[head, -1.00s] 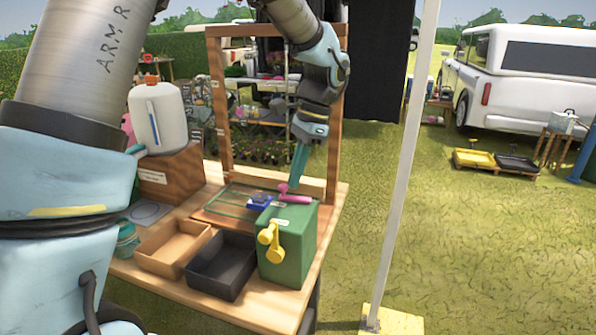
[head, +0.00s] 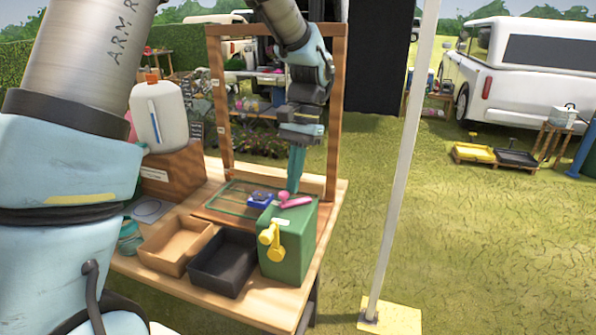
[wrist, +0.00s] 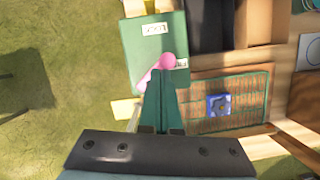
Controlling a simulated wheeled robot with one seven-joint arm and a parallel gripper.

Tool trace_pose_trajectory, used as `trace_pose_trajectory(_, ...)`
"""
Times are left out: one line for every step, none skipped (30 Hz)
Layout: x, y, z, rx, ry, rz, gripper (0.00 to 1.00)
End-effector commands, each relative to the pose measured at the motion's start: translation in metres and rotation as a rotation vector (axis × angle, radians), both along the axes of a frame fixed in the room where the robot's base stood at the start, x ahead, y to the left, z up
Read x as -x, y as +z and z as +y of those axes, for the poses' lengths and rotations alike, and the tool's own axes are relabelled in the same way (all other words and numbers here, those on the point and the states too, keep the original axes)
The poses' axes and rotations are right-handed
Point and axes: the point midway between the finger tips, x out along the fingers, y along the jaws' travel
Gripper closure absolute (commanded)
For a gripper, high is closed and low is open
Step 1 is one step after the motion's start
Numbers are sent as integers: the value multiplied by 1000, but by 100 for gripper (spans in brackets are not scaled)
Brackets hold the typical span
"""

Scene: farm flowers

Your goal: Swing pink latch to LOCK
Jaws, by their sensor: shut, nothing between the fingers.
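The pink latch (head: 297,201) lies on top of the green box (head: 287,243) at the table's front right corner. In the wrist view the latch's round knob (wrist: 168,60) is beside the label that seems to read FREE (wrist: 182,63), and its bar slants down left. The LOCK label (wrist: 155,28) is farther up the box top. My gripper (head: 292,191) is shut and empty, pointing down at the latch. In the wrist view its fingertips (wrist: 160,72) overlap the bar just below the knob; contact is unclear. The fingers hide part of the bar.
A yellow handle (head: 269,240) is on the box's front. A blue block (head: 260,200) sits left of the latch on the slatted panel. A black tray (head: 222,262) and a tan tray (head: 176,245) stand left of the box. A wooden frame (head: 337,120) rises behind.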

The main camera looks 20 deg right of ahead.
Motion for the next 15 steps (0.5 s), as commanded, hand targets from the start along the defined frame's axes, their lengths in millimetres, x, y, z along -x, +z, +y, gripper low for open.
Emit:
trace_pose_trajectory(1, 1, 0, -1, 19, 1, 100)
trace_pose_trajectory(1, 0, 1, 0, 32, 1, 100)
trace_pose_trajectory(1, 0, 1, 0, 46, 1, 100)
trace_pose_trajectory(2, 0, 1, -1, 56, 0, 100)
trace_pose_trajectory(2, 0, 1, -1, 67, 0, 100)
trace_pose_trajectory(3, 0, 1, -1, 80, 0, 100)
trace_pose_trajectory(3, 0, 1, 0, 91, 1, 100)
trace_pose_trajectory(3, 0, 1, 0, 91, 1, 100)
trace_pose_trajectory(4, 0, 1, 0, 90, 1, 100)
trace_pose_trajectory(4, 0, 1, -1, 89, 1, 100)
trace_pose_trajectory(4, 0, 1, -1, 89, 1, 100)
trace_pose_trajectory(4, 0, 1, -1, 89, 1, 100)
trace_pose_trajectory(5, 0, 1, -1, 89, 1, 100)
trace_pose_trajectory(5, 0, 1, -1, 88, 1, 100)
trace_pose_trajectory(5, 0, 1, -1, 88, 1, 100)
